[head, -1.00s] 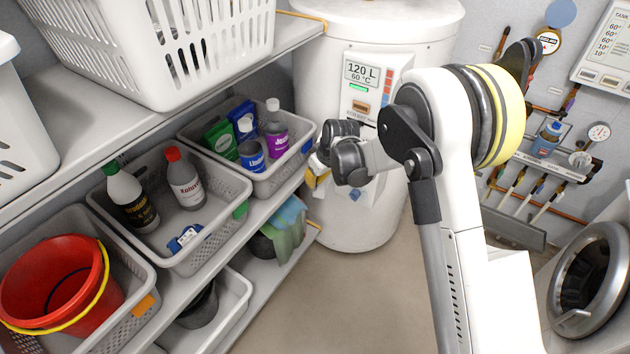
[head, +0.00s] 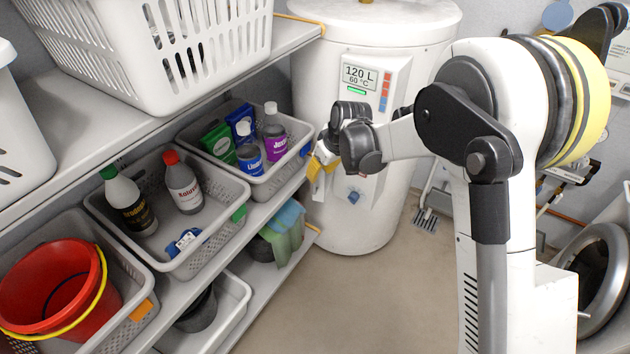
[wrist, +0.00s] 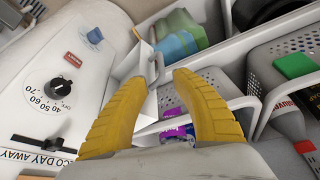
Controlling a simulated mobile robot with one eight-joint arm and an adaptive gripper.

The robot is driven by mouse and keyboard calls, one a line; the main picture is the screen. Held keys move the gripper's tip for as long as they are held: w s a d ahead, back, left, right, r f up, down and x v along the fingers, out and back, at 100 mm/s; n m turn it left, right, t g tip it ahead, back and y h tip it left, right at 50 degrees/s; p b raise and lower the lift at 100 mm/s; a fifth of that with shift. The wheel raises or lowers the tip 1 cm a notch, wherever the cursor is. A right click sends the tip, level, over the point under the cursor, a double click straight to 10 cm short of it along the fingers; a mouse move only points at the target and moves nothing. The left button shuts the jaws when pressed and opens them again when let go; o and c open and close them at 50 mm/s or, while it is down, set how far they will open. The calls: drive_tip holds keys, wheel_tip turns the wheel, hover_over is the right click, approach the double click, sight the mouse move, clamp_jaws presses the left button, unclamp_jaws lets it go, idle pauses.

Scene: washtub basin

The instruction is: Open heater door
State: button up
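The white heater (head: 320,70) stands at the back in the head view, with a display panel on its front. In the wrist view its curved body (wrist: 85,30) fills the left, with a black dial and a blue knob. A white door panel (wrist: 145,62) with a small grey handle (wrist: 158,68) stands out from the heater's side. My gripper (wrist: 161,80) has its two yellow fingers apart, with the handle showing between and just beyond the tips. I cannot tell whether a finger touches it. In the head view my wrist hides most of the door and gripper (head: 318,178).
A shelf (head: 75,95) with grey baskets (head: 215,190) of bottles runs along the left, close to my gripper. Cloths (head: 285,230) hang near its end. A washing machine door (head: 605,265) is at the right. The floor (head: 310,290) between is clear.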

drive_tip(key=shift+a+v, duration=0.1)
drive_tip(key=shift+v, duration=1.05)
drive_tip(key=shift+a+v, duration=0.15)
drive_tip(key=shift+v, duration=1)
drive_tip(key=shift+s+d+r, duration=0.1)
drive_tip(key=shift+s, duration=0.1)
drive_tip(key=s+d+r+m+t+h, duration=0.15)
drive_tip(key=s+d+r+m, duration=0.25)
drive_tip(key=s+d+r, duration=0.75)
drive_tip(key=s+d+m+t+h, duration=0.1)
drive_tip(key=s+d+m, duration=0.1)
drive_tip(key=s+d, duration=0.3)
drive_tip(key=s+d+m+t, duration=0.1)
drive_tip(key=s+d, duration=0.4)
drive_tip(key=s, duration=0.7)
drive_tip(key=shift+r+m+h, duration=0.35)
drive_tip(key=shift+m, duration=0.45)
